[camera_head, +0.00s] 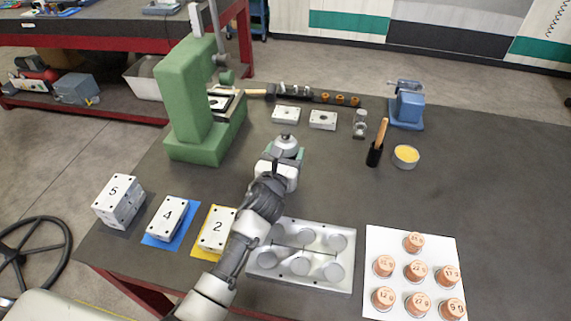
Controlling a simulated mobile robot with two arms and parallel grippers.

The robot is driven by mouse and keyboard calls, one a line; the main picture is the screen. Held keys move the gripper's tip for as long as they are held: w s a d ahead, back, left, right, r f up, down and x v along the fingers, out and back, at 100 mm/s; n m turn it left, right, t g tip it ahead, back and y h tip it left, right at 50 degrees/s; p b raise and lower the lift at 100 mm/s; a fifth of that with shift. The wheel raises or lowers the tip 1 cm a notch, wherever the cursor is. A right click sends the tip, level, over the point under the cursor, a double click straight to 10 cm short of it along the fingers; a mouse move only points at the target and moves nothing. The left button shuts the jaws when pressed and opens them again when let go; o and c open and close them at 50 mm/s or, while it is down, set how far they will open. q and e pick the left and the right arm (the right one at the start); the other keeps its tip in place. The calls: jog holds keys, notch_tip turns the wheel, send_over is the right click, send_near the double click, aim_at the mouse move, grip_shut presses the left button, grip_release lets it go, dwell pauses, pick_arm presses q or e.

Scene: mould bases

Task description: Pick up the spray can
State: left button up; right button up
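What looks like the spray can (286,144) shows as a grey domed top with a small nozzle, right at the end of my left arm, near the middle of the table. A strip of green shows below the dome. My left gripper (280,165) is directly against or around it, its white body covering the can's near side. The fingers are hidden, so I cannot tell whether they are closed on the can, nor whether it touches the table. My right gripper is not in view.
A green press (190,105) stands left of the can. Two small plates (323,120), a blue vise (406,106), a brush (375,152) and a yellow-filled tin (405,156) lie beyond. A metal mould base (338,282) and numbered copper pieces on a white sheet (382,240) lie nearer.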

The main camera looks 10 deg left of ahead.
pick_arm(q)
jog(key=c, duration=0.5)
jog(key=shift+c, duration=0.2)
jog(key=shift+r, duration=0.2)
